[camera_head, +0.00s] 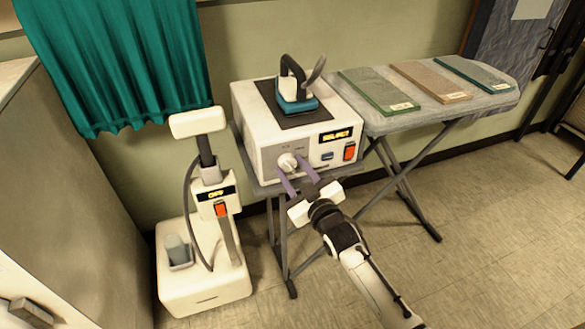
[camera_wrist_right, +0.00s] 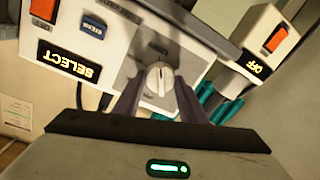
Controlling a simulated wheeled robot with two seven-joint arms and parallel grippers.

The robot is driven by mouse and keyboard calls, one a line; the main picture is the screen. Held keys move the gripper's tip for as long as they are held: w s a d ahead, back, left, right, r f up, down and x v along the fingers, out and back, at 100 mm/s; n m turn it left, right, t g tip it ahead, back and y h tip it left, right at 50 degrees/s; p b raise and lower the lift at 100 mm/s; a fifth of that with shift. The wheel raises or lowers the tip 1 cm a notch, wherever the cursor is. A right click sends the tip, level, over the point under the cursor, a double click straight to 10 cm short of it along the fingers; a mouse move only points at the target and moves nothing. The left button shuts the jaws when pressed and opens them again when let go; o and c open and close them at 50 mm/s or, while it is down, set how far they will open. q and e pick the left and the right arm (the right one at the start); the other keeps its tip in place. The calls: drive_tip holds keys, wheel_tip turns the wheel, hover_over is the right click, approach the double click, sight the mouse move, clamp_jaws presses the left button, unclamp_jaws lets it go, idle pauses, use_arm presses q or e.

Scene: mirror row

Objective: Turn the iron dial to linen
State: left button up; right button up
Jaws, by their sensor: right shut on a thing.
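The iron station (camera_head: 260,135) is a white box on the left end of the ironing board, with the iron (camera_head: 297,103) standing on its dark top plate. Its white dial (camera_head: 287,162) is on the front and also shows in the right wrist view (camera_wrist_right: 159,79). The station display (camera_head: 336,135) reads SELECT in yellow. My right gripper (camera_head: 293,170) is shut on the dial, with a purple-grey finger on each side of it. The small labels around the dial are too blurred to read. My left gripper is not in view.
An orange switch (camera_head: 349,151) and a blue button (camera_head: 327,156) sit right of the dial. A white steamer (camera_head: 205,285) with an OFF display stands close on the left. A teal curtain (camera_head: 125,60) hangs behind.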

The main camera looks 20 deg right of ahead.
idle(0.6)
drive_tip(key=o, duration=1.1)
drive_tip(key=shift+c, duration=0.2)
drive_tip(key=s+d, duration=0.1)
drive_tip(key=s, duration=0.9)
drive_tip(key=shift+s+r+p, duration=0.15)
drive_tip(key=shift+r+p, duration=0.05)
drive_tip(key=shift+p, duration=0.1)
drive_tip(key=s+a+f+m+g, duration=0.1)
drive_tip(key=s+f+g, duration=0.3)
drive_tip(key=s+f, duration=0.5)
drive_tip(key=s+a+f+m+g, duration=0.2)
drive_tip(key=s+f+g, duration=0.3)
drive_tip(key=s+f, duration=0.5)
drive_tip(key=s, duration=0.6)
drive_tip(key=shift+s+a+f+y, duration=0.15)
drive_tip(key=shift+a+y, duration=0.1)
drive_tip(key=shift+y, duration=0.05)
